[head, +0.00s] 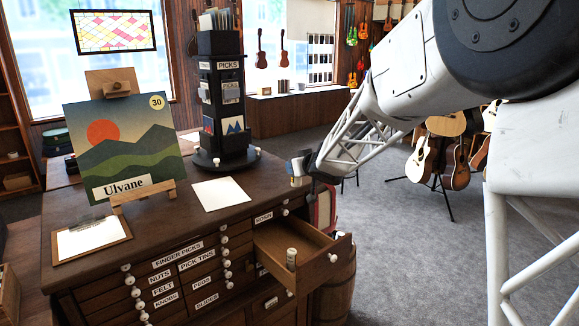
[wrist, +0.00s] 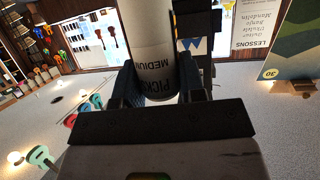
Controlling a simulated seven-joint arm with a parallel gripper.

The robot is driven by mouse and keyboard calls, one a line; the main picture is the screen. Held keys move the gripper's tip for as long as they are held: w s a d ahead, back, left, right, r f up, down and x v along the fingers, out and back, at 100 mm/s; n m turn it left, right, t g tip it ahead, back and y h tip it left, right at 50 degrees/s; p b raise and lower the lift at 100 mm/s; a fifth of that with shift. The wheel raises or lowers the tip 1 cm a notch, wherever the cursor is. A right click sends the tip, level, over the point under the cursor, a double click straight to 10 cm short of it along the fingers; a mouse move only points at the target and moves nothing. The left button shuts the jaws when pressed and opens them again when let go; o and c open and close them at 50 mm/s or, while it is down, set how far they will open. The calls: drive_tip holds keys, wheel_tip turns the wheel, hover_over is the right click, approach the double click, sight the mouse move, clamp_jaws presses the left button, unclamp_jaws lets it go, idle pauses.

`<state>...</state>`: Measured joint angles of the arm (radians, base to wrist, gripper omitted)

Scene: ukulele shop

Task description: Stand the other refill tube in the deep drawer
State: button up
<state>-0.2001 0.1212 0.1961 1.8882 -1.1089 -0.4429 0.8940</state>
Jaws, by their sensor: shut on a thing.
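My gripper (head: 299,168) is shut on a pale refill tube (wrist: 149,45), whose lettering reads "PICKS MEDIUM" in the wrist view. In the head view the gripper is above the back right edge of the cabinet top, higher than the open drawer and apart from it. The held tube is small and partly hidden there. The deep drawer (head: 325,265) is pulled out on the cabinet's right side. The rest of the visible drawer floor looks bare.
A white sheet (head: 221,194), a clipboard (head: 92,240) and a painting on an easel (head: 124,150) are also there. A barrel (head: 339,285) stands beside the drawer. Guitars (head: 440,165) stand further right.

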drive_tip(key=w+a+f, duration=0.1)
drive_tip(key=w+a, duration=0.1)
drive_tip(key=w, duration=0.8)
drive_tip(key=shift+a, duration=0.4)
drive_tip(key=shift+w, duration=0.15)
drive_tip(key=shift+w+a+f, duration=0.1)
drive_tip(key=shift+w+f, duration=0.15)
drive_tip(key=shift+f, duration=0.3)
drive_tip(key=shift+w+a+f, duration=0.1)
drive_tip(key=shift+w+f, duration=0.15)
drive_tip(key=shift+f, duration=0.35)
drive_tip(key=shift+w+a+f, duration=0.1)
drive_tip(key=shift+w+f, duration=0.15)
drive_tip(key=shift+f, duration=0.3)
drive_tip(key=shift+f, duration=0.2)
drive_tip(key=o, duration=0.9)
drive_tip(key=shift+d, duration=0.1)
drive_tip(key=shift+v, duration=3.9)
